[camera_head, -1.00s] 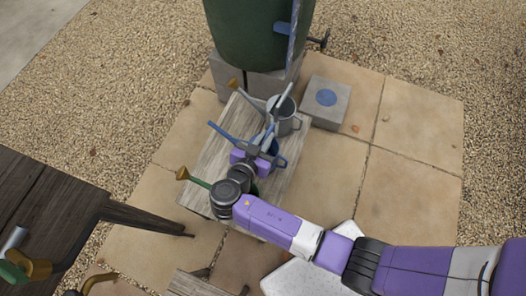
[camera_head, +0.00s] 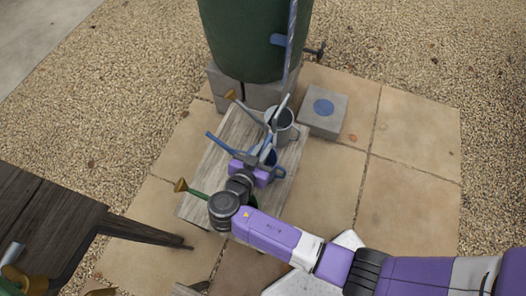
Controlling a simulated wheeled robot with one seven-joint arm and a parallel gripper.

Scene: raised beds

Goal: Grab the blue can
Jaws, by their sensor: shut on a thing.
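The blue can (camera_head: 217,142) is a watering can on the wooden bench (camera_head: 207,165). Its long spout points up and left, and its handle shows at the right of my gripper. My gripper (camera_head: 265,148) reaches over it from the front and is shut on it; the jaws and purple gripper body hide much of the can. I cannot tell whether the can still touches the bench.
A grey metal can (camera_head: 283,127) with a brass rose stands just behind. A green can's brass rose (camera_head: 181,185) shows at the front left. A large green barrel (camera_head: 255,40) stands on blocks behind. A concrete block (camera_head: 323,110) with a blue disc lies right.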

